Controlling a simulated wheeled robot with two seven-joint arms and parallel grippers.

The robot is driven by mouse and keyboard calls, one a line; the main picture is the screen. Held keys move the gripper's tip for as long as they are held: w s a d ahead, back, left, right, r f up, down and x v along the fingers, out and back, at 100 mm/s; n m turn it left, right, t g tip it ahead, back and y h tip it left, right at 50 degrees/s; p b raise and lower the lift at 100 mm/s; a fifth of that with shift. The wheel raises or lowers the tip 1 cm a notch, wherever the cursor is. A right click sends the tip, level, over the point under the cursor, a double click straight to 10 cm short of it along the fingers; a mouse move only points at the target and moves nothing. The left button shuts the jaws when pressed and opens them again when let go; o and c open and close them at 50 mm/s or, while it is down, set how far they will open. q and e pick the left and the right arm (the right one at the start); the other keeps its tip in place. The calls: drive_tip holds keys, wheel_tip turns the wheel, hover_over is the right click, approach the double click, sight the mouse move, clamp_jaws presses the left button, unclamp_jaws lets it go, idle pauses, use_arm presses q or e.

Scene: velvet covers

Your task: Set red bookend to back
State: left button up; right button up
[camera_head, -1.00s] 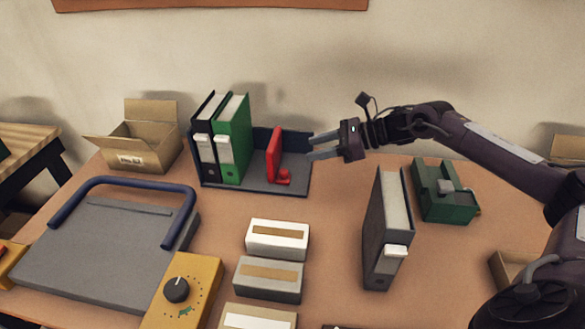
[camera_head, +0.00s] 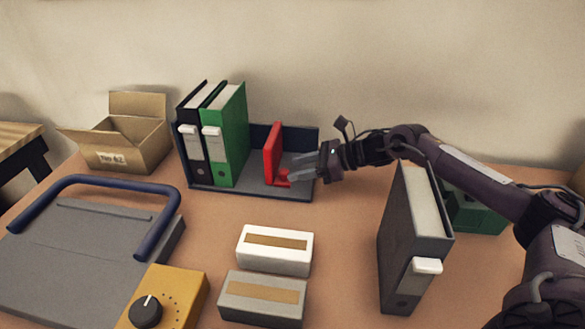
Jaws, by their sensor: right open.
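The red bookend (camera_head: 272,154) stands upright in the dark shelf tray (camera_head: 225,188), to the right of a black binder (camera_head: 194,150) and a green binder (camera_head: 228,135). A gap lies between the green binder and the bookend. My right gripper (camera_head: 289,174) is open, its fingers pointing left at the bookend's low foot on the right side. Whether the fingers touch the foot cannot be told. My left gripper is not in view.
A grey binder (camera_head: 412,235) stands on the table below my right arm, with a green device (camera_head: 478,215) behind it. White and grey boxes (camera_head: 275,249) lie in front of the tray. A cardboard box (camera_head: 124,135) and a blue-handled grey machine (camera_head: 85,245) are at left.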

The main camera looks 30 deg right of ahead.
drive_tip(key=shift+x, duration=1.2)
clamp_jaws()
